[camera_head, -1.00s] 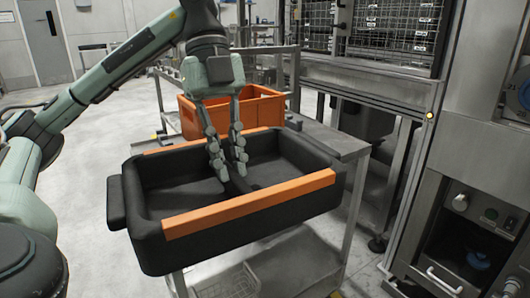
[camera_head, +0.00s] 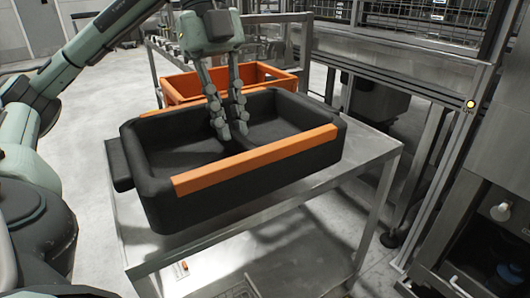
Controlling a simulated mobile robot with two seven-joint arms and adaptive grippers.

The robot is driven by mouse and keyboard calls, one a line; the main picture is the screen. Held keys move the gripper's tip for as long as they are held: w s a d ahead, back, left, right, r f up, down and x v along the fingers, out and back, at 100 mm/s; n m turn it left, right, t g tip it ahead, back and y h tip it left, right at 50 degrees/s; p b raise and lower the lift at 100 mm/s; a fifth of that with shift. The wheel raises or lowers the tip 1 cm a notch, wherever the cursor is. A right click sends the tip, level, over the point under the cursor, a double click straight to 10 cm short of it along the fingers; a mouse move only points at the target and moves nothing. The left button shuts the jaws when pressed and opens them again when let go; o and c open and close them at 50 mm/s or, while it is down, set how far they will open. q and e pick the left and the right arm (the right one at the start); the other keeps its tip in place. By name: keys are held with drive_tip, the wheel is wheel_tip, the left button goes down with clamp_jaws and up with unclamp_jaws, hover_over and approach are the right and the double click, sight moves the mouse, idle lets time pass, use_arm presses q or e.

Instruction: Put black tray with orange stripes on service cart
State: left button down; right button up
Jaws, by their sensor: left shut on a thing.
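The black tray (camera_head: 240,185) has two hollows and an orange stripe (camera_head: 255,161) along its near rim. It is over the top of the metal service cart (camera_head: 345,192), with its left end near the cart's left edge. I cannot tell whether its underside touches the cart top. My left gripper (camera_head: 231,132) points down into the tray and is shut on the tray's middle divider, which its fingers partly hide. My right gripper is not in view.
An orange crate (camera_head: 178,88) stands just behind the tray and is partly hidden by it. Bare cart top shows to the right and in front of the tray. Machine frames with a grey post (camera_head: 447,170) stand on the right.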

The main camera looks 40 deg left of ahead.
sight(248, 121)
use_arm(q)
drive_tip(key=w+a+f, duration=0.1)
drive_tip(key=w+f, duration=0.1)
drive_tip(key=w, duration=0.1)
drive_tip(key=w+a+f, duration=0.2)
drive_tip(key=w, duration=0.1)
drive_tip(key=w+a+f, duration=0.2)
drive_tip(key=shift+w, duration=0.4)
drive_tip(key=shift+w+a+f, duration=0.2)
drive_tip(key=shift+w+f, duration=0.15)
drive_tip(key=shift+f, duration=0.05)
wheel_tip(248, 121, down, 4)
drive_tip(key=shift+r, duration=0.1)
drive_tip(key=c, duration=1.6)
unclamp_jaws()
drive_tip(key=shift+o, duration=0.3)
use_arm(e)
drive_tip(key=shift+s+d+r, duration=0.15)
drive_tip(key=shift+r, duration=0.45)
